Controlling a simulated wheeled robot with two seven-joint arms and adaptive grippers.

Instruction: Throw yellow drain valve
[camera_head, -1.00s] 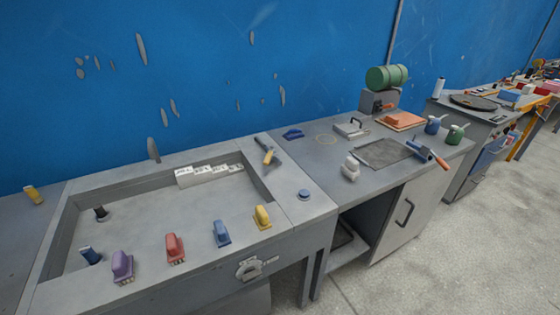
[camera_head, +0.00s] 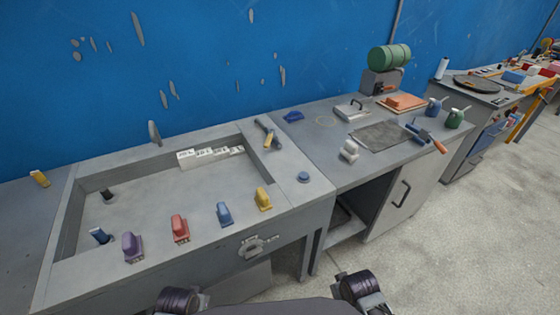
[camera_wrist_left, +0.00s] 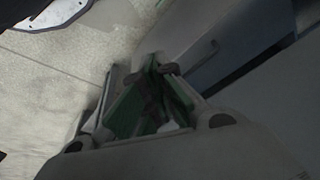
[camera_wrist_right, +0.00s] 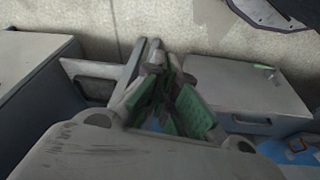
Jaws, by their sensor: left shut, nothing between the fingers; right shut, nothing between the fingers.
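A yellow valve handle (camera_head: 263,198) stands on the front rim of a grey sunken mould (camera_head: 290,207), at the right end of a row in the head view. Blue (camera_head: 224,213), red (camera_head: 180,228) and purple (camera_head: 132,246) handles stand left of it. None of these handles shows in the wrist views. My left gripper (camera_wrist_left: 152,95) is shut and empty in the left wrist view, above floor and grey furniture. My right gripper (camera_wrist_right: 163,98) is shut and empty in the right wrist view. Neither gripper shows in the head view.
A round dial (camera_head: 252,246) is on the mould's front face. A second yellow item (camera_head: 40,178) lies far left.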

